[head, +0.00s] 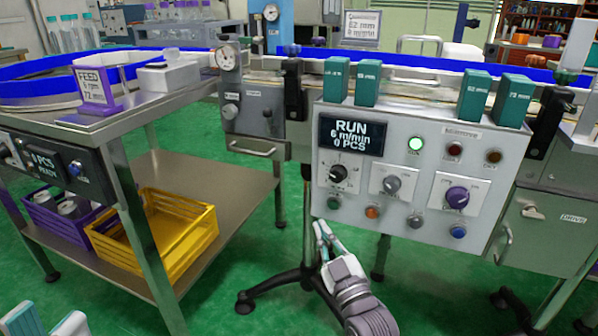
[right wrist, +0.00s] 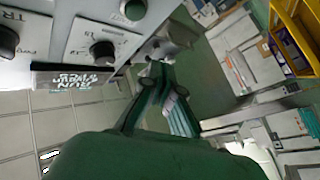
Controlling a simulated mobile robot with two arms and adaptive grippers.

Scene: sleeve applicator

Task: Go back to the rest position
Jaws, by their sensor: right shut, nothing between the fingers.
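My right gripper (head: 322,232) is in front of the lower left of the grey control panel (head: 335,262), its teal fingers pointing up and close together with nothing between them. In the right wrist view its fingers (right wrist: 160,84) converge near the panel's dials (right wrist: 102,52). Whether the fingertips touch the panel cannot be told. My left gripper (head: 42,322) shows only partly at the bottom left corner, two pale and teal fingers apart, with nothing seen between them. The panel's display (head: 349,135) reads RUN, 6 m/min, 0 PCS, and a green lamp (head: 415,144) is lit.
A steel table (head: 110,125) stands at left with a yellow crate (head: 180,262) and a purple crate (head: 60,228) on its lower shelf. Teal blocks (head: 473,95) stand along the panel's top. A stand leg (head: 275,290) is near my right gripper. Green floor is open between.

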